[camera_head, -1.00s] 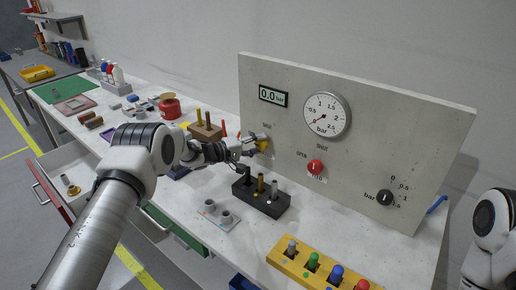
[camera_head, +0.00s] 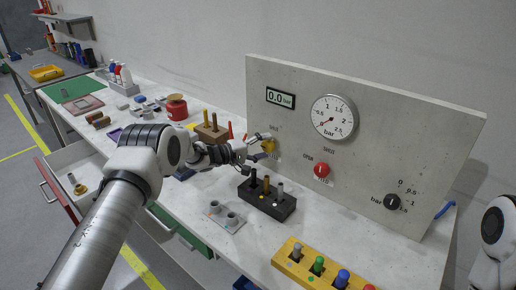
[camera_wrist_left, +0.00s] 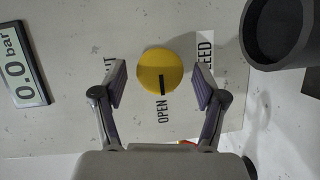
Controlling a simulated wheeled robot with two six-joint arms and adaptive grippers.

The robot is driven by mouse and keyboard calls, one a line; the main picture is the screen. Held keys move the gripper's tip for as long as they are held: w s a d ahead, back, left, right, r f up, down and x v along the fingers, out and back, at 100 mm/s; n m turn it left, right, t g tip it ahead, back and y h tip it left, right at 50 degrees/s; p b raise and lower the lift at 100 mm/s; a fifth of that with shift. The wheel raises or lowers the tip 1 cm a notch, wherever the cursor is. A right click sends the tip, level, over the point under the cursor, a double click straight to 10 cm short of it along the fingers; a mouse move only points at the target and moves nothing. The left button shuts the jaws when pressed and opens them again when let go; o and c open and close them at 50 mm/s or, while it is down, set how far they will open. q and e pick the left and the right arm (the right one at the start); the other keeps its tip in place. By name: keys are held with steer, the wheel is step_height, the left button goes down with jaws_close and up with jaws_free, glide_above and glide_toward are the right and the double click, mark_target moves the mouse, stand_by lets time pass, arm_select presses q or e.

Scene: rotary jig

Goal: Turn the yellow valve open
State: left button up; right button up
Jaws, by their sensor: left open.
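The yellow valve (camera_head: 269,146) is a round knob on the left part of the grey upright panel. In the left wrist view the yellow valve (camera_wrist_left: 160,70) is seen face on, and its black line points at the word OPEN. My left gripper (camera_head: 258,153) is at the panel in front of the valve. In the wrist view the left gripper (camera_wrist_left: 160,87) is open, one finger on each side of the knob, with gaps between fingers and knob. The left finger partly hides the SHUT label. My right gripper is out of view; only part of that arm shows.
The panel (camera_head: 430,150) also carries a 0.0 bar display (camera_head: 281,98), a round gauge (camera_head: 334,118), a red knob (camera_head: 321,170) and a black dial (camera_head: 392,202). A black block (camera_head: 268,206) with pegs stands below the gripper. A yellow peg holder (camera_head: 290,262) stands in front.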

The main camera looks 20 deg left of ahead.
arm_select(q)
steer(key=v, duration=1.2)
